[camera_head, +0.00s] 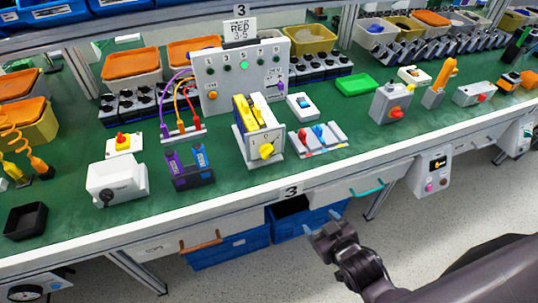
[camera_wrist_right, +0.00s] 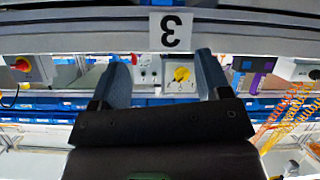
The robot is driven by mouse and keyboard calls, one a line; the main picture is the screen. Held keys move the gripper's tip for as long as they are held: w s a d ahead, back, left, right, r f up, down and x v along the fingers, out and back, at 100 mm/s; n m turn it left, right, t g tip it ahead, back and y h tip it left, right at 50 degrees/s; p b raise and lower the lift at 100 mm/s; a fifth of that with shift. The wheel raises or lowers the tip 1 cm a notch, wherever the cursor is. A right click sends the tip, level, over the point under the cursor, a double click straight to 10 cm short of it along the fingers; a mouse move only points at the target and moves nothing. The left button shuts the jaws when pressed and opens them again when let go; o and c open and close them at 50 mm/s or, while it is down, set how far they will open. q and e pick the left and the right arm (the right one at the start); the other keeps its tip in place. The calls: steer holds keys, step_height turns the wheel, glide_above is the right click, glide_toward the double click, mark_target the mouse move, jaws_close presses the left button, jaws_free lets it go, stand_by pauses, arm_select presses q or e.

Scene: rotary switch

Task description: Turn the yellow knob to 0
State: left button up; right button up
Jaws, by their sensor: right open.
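The yellow knob (camera_head: 266,151) is on the front of a grey and yellow switch box (camera_head: 246,148) standing on the green bench near its front edge. The knob also shows in the wrist view (camera_wrist_right: 181,74), which is upside down, and there it appears between my fingers in the distance. Its markings are too small to read. My right gripper (camera_head: 322,224) is open and empty, in front of and below the bench edge, apart from the knob. The right gripper also shows in the wrist view (camera_wrist_right: 160,60). My left gripper is not in view.
A white box with a black knob (camera_head: 117,181) and a blue-and-purple item in a black holder (camera_head: 190,167) stand left of the switch. A panel with red and blue levers (camera_head: 318,138) is to its right. The bench front edge (camera_head: 240,202) lies between gripper and switch.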

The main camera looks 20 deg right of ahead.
mark_target(270, 155)
steer(key=shift+w+a+r+n+t, duration=2.6)
steer(key=shift+w+a+r+n, duration=1.15)
steer(key=shift+w, duration=1.35)
steer(key=shift+m, duration=0.45)
steer(key=w, duration=0.9)
steer(key=shift+w+d+r+p, duration=0.1)
steer(key=shift+w+r+p, duration=0.1)
steer(key=shift+w+p, duration=0.15)
steer(key=c, duration=0.9)
